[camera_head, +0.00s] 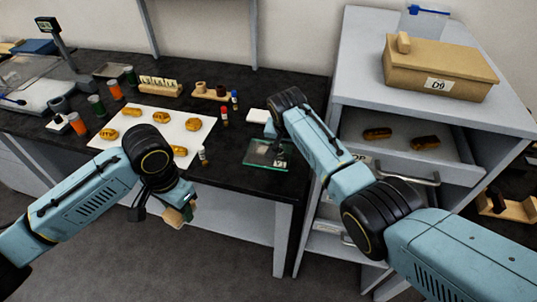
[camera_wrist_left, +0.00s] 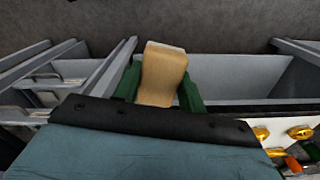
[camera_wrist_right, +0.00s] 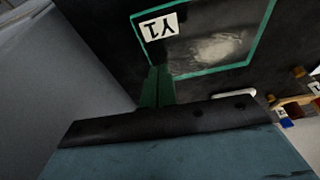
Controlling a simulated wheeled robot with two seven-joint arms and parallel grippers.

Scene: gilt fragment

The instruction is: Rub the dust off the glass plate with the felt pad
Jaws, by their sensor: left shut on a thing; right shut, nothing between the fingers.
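The glass plate (camera_head: 262,158) lies near the front right corner of the black bench, with green edges. In the right wrist view the plate (camera_wrist_right: 188,52) shows a pale dust patch (camera_wrist_right: 217,47) and a white label "Y1". My right gripper (camera_wrist_right: 158,84) is shut and empty, its tips at the plate's edge beside the label; I cannot tell whether they touch. My left gripper (camera_wrist_left: 160,88) is shut on a wooden-backed block (camera_wrist_left: 162,73), seemingly the felt pad; its felt face is not clear. In the head view the block (camera_head: 177,216) hangs in front of the bench, left of the plate.
A white sheet (camera_head: 150,122) with several gold fragments lies left of the plate. A drawer (camera_head: 400,150) stands open at right with two fragments inside. A cardboard box (camera_head: 440,68) sits on the cabinet.

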